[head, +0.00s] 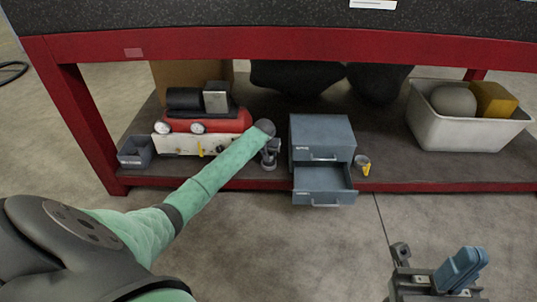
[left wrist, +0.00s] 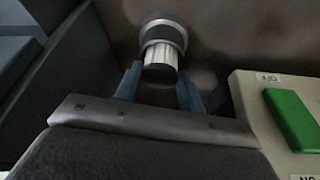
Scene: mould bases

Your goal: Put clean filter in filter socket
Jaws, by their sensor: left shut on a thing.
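My left gripper (head: 270,158) is at the front of the lower shelf, between the compressor and the drawer cabinet; it is small in the head view. In the left wrist view its blue fingers (left wrist: 160,88) stand on both sides of a filter (left wrist: 160,55) with a white ridged body and a dark grey ringed cap. The gripper is shut on this filter. My right gripper (head: 461,270) is at the bottom right of the head view, apart from the shelf; its blue fingers overlap in view. I cannot make out the filter socket.
A red compressor (head: 225,125) stands left of my left gripper; its green switch (left wrist: 293,118) shows close by. A blue-grey drawer cabinet (head: 322,133) has its lower drawer (head: 323,197) open. A small yellow-marked part (head: 363,166), a grey bin (head: 136,152) and a white crate (head: 465,133) share the shelf.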

